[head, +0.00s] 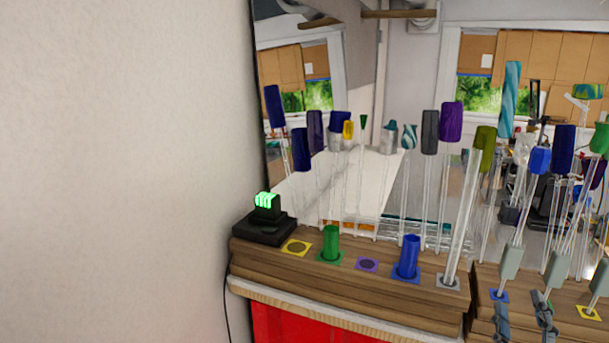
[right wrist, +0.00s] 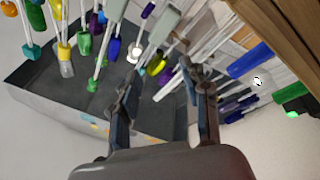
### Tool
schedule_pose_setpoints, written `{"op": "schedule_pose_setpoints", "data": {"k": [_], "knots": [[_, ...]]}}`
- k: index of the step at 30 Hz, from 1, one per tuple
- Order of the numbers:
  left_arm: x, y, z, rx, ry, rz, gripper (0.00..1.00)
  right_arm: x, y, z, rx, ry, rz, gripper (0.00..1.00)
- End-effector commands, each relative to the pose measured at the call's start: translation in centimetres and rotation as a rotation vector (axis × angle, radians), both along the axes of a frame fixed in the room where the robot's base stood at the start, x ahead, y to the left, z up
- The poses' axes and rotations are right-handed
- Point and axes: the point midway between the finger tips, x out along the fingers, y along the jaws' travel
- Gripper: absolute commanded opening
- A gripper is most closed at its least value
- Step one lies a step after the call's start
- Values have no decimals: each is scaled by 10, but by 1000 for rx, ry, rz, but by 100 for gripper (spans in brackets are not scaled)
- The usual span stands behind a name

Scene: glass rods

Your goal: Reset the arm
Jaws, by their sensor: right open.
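My right gripper (head: 523,312) shows at the lower right of the head view, its two dark fingers apart in front of the right wooden block. In the right wrist view the right gripper (right wrist: 162,88) is open, and I see nothing held between its fingers. Glass rods with coloured ends lie beyond the fingers in that view. My left gripper is not in the head view.
A wooden rack (head: 340,282) holds a green piece (head: 331,243), a blue piece (head: 408,257) and a clear rod (head: 462,215). A black device (head: 265,226) with green digits stands at its left end. Upright rods crowd the right; a grey bin (right wrist: 45,98) holds more.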

Motion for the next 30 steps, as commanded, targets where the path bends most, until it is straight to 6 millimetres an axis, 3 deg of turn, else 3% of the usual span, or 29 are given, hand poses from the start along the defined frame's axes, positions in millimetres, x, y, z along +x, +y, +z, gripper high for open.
{"op": "schedule_pose_setpoints", "data": {"k": [1, 3, 9, 12, 15, 21, 30], "knots": [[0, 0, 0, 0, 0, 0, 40, -4, -2, -38, 120, 106, -13, 46], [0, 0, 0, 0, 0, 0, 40, -13, 0, -89, 270, 253, -31, 46], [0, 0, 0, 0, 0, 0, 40, -67, 38, -214, 608, 680, -62, 46], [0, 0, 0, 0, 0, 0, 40, -102, 63, -255, 724, 867, -67, 46], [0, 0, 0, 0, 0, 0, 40, -136, 88, -284, 814, 1035, -66, 46], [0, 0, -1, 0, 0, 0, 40, -200, 133, -321, 937, 1327, -51, 46], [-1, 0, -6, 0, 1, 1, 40, -181, 133, -431, 927, 1353, -73, 46]]}}
